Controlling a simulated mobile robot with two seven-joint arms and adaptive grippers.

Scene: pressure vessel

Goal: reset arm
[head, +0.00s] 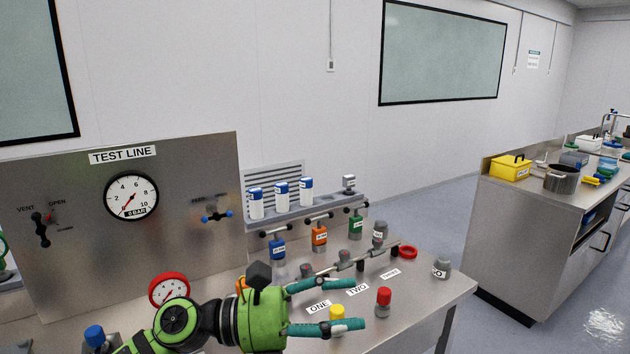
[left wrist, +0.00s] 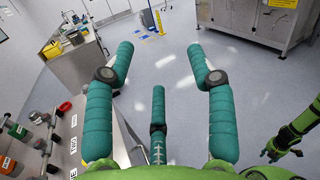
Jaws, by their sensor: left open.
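My left gripper (head: 355,304) reaches in from the lower left over the metal bench, its teal fingers spread apart with nothing between them. In the left wrist view its three fingers (left wrist: 160,62) stand open, with bare floor beyond. A yellow-capped item (head: 337,313) and a red-capped item (head: 384,300) stand on the bench close to the fingers. At the right of the left wrist view is a green and black arm (left wrist: 290,140), which looks like my right one. Its finger state is too small to tell.
The TEST LINE panel (head: 60,190) with a gauge (head: 131,197) stands behind the arm. A red dial (head: 169,290), valves and coloured bottles (head: 319,234) crowd the bench around ONE, TWO and THREE labels. Open floor lies beyond.

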